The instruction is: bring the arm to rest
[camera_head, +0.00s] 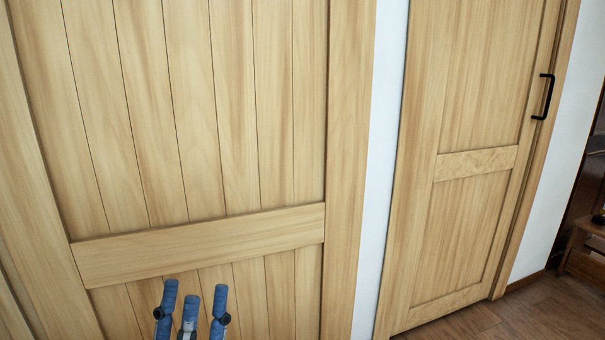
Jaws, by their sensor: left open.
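My left gripper (194,305) shows at the bottom of the head view, left of centre. Its blue fingers point up and are spread apart, with nothing between them. It is in front of a large wooden plank door (230,130), below that door's horizontal crosspiece. I cannot tell whether the fingers touch the door. The rest of my left arm is out of the frame. My right gripper is not in view.
A second wooden door (470,110) with a black handle (544,97) stands to the right, past a white wall strip (382,150). Brown wooden floor (530,318) shows at the lower right. A dark wooden piece of furniture (585,250) is at the right edge.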

